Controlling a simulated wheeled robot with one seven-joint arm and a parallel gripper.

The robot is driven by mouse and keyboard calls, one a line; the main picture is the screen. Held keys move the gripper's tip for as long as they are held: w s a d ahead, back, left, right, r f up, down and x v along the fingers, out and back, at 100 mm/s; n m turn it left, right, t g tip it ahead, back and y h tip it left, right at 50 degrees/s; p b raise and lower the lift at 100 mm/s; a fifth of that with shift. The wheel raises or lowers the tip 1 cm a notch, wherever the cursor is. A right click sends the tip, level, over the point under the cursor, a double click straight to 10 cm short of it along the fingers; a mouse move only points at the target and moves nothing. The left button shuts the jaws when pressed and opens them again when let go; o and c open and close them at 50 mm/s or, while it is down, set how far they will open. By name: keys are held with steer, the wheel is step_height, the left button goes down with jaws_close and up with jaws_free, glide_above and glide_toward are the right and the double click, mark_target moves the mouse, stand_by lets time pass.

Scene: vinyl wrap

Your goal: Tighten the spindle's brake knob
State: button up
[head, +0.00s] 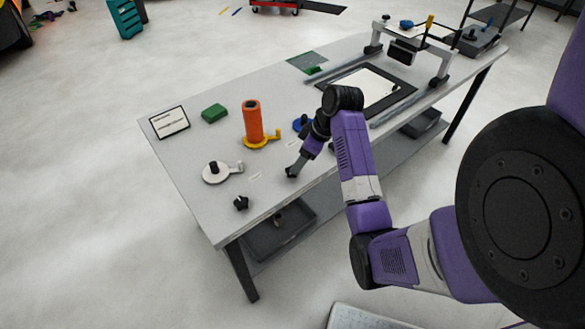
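An orange roll (253,122) stands upright on a yellow base (268,140) with a side arm, on the grey table. To its front left is a white disc (217,176) with a black post (214,167) and a pale side arm. A small black lobed knob (241,203) sits close to the table's front edge. I cannot tell which part is the spindle's brake knob. My gripper (292,171) points down low over the table, right of the disc and knob and apart from them. Its fingers are too small to read.
A blue part (300,124) is partly hidden behind my arm. A green block (214,113) and a framed sign (170,122) stand at the left. A black-framed panel (395,104) and a gantry (445,55) fill the right end. Small labels lie near the front.

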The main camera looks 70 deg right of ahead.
steer(key=x, duration=0.5)
steer(key=shift+w+d+f+p, duration=0.1)
steer(key=shift+f+p, duration=0.25)
steer(key=shift+c, duration=0.4)
jaws_close()
